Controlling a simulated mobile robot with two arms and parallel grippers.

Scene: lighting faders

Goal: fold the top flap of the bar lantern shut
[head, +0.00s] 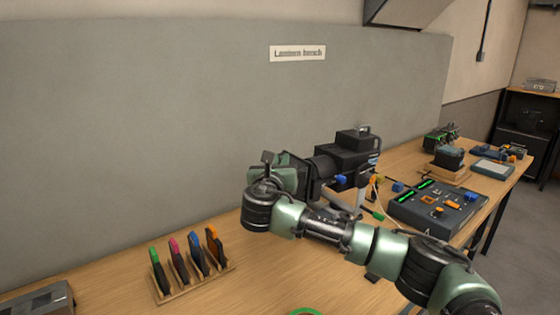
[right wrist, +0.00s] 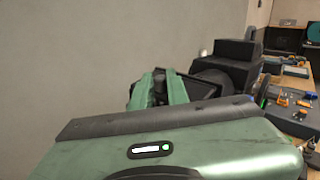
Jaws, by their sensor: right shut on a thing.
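The bar lantern (head: 350,152) is a black box-shaped fixture with a barrel, standing on the bench and facing left; its rear also shows in the right wrist view (right wrist: 232,54). Dark flaps (head: 314,180) stand out around its front. My right gripper (head: 272,168) is at the lantern's front and is shut, apparently on the edge of the top flap. In the right wrist view its green fingers (right wrist: 158,88) are beside a dark flap panel (right wrist: 205,87). The fingers and wrist hide much of the grip, and the flap's exact angle is hard to tell. My left gripper is not in view.
A wooden rack (head: 196,282) with several colored-tipped pieces stands at the front left. A fader console (head: 438,208) lies right of the lantern, with cables and small connectors between. A green ring (head: 305,312) lies at the front edge. A grey wall panel (head: 150,130) closes the back.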

